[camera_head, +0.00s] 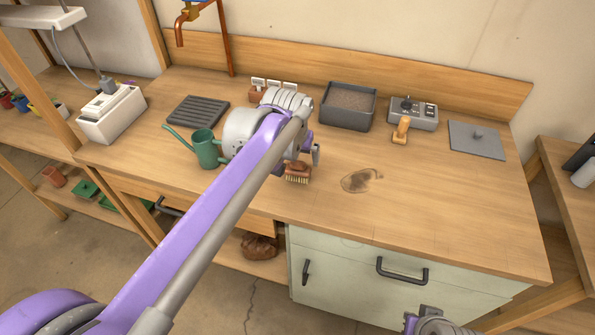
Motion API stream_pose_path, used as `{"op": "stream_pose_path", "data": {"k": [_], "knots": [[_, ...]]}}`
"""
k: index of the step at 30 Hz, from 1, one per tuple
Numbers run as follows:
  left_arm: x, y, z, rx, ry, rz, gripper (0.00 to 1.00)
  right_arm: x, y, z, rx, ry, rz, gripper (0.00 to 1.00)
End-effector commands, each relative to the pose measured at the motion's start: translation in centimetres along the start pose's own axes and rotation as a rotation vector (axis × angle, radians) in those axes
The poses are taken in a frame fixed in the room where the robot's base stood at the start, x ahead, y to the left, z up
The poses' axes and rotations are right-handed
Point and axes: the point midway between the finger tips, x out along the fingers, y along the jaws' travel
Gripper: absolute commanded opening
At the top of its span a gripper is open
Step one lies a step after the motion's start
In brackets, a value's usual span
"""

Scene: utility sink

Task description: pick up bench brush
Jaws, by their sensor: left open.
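The bench brush (298,178) is a small reddish-brown block with pale bristles. It is on the wooden bench top, left of a dark stain. My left arm crosses the view from the lower left, and my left gripper (306,155) is open right above and behind the brush. The wrist and fingers hide the brush's upper part, so I cannot tell whether they touch it. Part of my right gripper (432,322) shows at the bottom edge, far from the brush, and its jaws cannot be made out.
A green watering can (206,150) stands close left of my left wrist. Behind are a black slatted tray (198,111), a dark soil bin (347,105), a grey control box (413,113) and a wooden-handled tool (401,131). A grey plate (476,139) lies right. The front right bench top is clear.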

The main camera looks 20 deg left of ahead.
Motion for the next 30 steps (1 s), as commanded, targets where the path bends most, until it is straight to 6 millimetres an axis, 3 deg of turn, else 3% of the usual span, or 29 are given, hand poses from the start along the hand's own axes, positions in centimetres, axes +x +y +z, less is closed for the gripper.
{"op": "stream_pose_path", "data": {"k": [10, 20, 30], "knots": [[4.6, -0.3, -0.1, 0.001, 0.000, 0.000, 1.00, 0.5, 0.0, 0.3, 0.000, -0.002, 0.000, 0.00], [5.2, -0.3, 0.0, 0.000, 0.000, 0.000, 0.98, 0.6, 0.0, 0.3, 0.000, -0.002, 0.000, 0.00], [5.2, -0.3, 0.0, 0.000, 0.000, 0.000, 0.37, 0.6, 0.0, 0.3, 0.000, -0.002, 0.000, 0.00]]}}
